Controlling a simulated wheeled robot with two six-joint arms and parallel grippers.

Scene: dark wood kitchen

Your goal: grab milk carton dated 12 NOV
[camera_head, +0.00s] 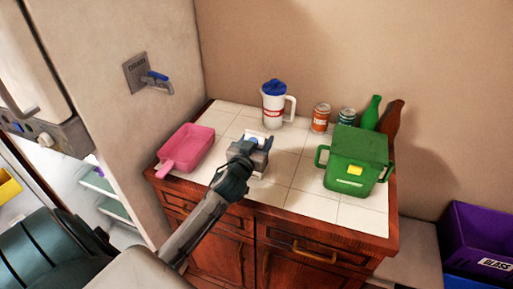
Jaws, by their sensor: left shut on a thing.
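My left gripper (257,149) reaches over the tiled counter from the lower left. It is shut on a small white and blue item (256,136), seemingly a milk carton. Most of the item is hidden behind the gripper, and no date can be read on it. I cannot tell whether it touches the tiles. My right gripper is not in view.
A pink pan (187,147) lies left of the gripper. The front tiles (305,204) are clear.

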